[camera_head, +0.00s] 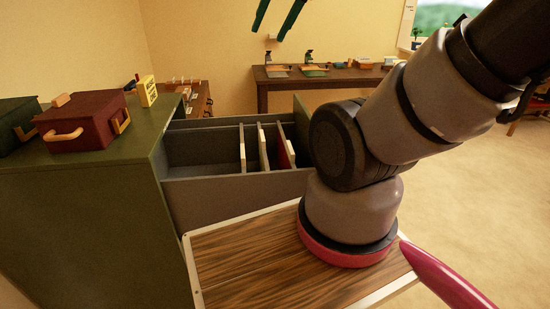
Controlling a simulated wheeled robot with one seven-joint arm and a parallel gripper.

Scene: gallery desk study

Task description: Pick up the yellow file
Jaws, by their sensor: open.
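A small upright yellow block (147,91) with dark marks stands on the green cabinet (125,145). I cannot tell whether it is a file. The cabinet's grey drawer (215,190) is open. In it stand several thin upright files with pale edges, among them a left file (242,148), a middle file (262,148) and a right file (288,152) with a red face. None is plainly yellow; their other faces are hidden. My gripper (268,35) shows only its two dark green fingers at the top edge, apart and empty, well above the drawer in the picture.
A dark red case (85,122) and a dark green case (18,125) sit on the cabinet. My arm hides the drawer's right end. A wooden table (330,83) with small items stands at the back wall. Open floor (480,190) lies at right.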

